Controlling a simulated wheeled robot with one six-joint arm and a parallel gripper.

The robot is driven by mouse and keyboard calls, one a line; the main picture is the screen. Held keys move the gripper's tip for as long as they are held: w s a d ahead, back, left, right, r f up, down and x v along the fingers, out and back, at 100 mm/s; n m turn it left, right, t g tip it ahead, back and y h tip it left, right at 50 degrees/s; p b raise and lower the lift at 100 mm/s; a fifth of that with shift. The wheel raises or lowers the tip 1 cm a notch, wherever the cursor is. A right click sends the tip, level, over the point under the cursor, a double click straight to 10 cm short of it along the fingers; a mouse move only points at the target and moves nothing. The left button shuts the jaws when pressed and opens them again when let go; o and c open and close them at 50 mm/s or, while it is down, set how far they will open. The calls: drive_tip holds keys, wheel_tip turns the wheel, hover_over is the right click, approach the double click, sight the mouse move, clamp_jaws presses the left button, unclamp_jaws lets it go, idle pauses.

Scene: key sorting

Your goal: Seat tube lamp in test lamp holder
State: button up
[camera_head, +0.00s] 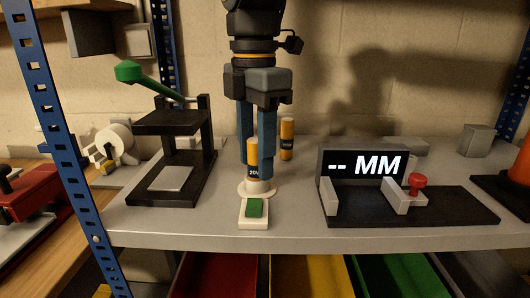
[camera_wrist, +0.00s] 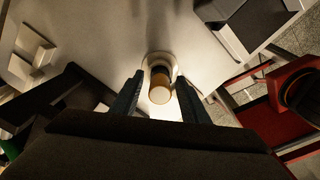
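A tube lamp (camera_head: 253,155) with an orange-yellow body and a dark label stands upright in the round cream test lamp holder (camera_head: 257,188), which has a green button block at its front. In the wrist view the lamp (camera_wrist: 160,86) shows end-on, over the pale holder ring (camera_wrist: 160,58). My gripper (camera_head: 256,176) points straight down, with its blue fingers low around the lamp. In the wrist view my gripper (camera_wrist: 159,84) has a finger on each side of the lamp, with a visible gap to each. The lamp's lower end is hidden inside the holder.
A second orange tube (camera_head: 287,138) stands close behind, right of my gripper. A black press with a green lever (camera_head: 130,72) is at left. A gauge with an "-- MM" display (camera_head: 362,166) and red knob is at right. Coloured bins (camera_head: 310,275) lie below the shelf edge.

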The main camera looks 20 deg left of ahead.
drive_tip(key=shift+r, duration=0.1)
wheel_tip(320, 180, up, 8)
drive_tip(key=shift+f+p, duration=0.15)
drive_tip(key=shift+p, duration=0.45)
